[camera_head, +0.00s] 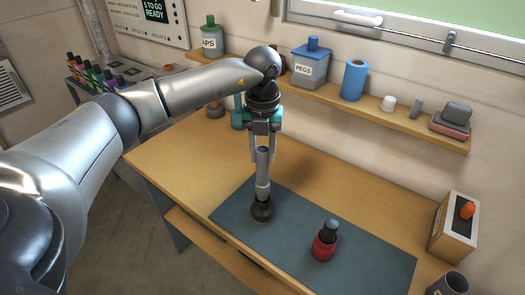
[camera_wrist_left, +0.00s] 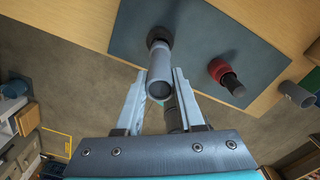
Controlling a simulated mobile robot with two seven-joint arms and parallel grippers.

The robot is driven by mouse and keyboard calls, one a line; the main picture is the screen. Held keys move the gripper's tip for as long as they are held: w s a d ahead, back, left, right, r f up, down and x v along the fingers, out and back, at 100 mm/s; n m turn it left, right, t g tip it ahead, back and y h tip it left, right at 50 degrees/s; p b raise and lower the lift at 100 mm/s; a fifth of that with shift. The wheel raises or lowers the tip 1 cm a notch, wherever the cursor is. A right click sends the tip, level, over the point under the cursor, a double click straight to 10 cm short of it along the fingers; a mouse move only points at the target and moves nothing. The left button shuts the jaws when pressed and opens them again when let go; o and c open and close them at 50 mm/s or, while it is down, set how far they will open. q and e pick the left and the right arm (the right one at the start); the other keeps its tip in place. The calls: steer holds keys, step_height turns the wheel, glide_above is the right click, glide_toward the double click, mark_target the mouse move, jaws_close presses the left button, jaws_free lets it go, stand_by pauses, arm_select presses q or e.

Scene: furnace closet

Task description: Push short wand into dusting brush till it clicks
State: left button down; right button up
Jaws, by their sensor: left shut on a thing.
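The short wand (camera_head: 263,172) is a grey tube standing nearly upright above the blue-grey mat. A dark, round piece that looks like the dusting brush (camera_head: 262,209) sits on the mat at the wand's lower end. The two look in line and touching; how deep the wand sits in it cannot be told. My left gripper (camera_head: 262,156) points down and is shut on the wand's upper part. In the left wrist view the wand (camera_wrist_left: 164,70) shows between the fingers (camera_wrist_left: 161,88), with the dark brush (camera_wrist_left: 157,39) beyond it. My right gripper is not in view.
A red, round piece with a dark neck (camera_head: 323,245) stands on the mat (camera_head: 375,262), right of the brush. A wooden box (camera_head: 453,228) and a dark cup (camera_head: 452,284) stand at the bench's right. A shelf (camera_head: 420,128) with several containers runs behind. The mat's right part is clear.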

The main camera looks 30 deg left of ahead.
mark_target(262, 163)
arm_select(q)
steer(key=shift+f+b, duration=1.05)
steer(key=shift+f, duration=0.65)
steer(key=shift+c, duration=2.2)
jaws_free()
steer(key=shift+r+p, duration=3.2)
steer(key=shift+r, duration=0.9)
steer(key=shift+f, duration=0.1)
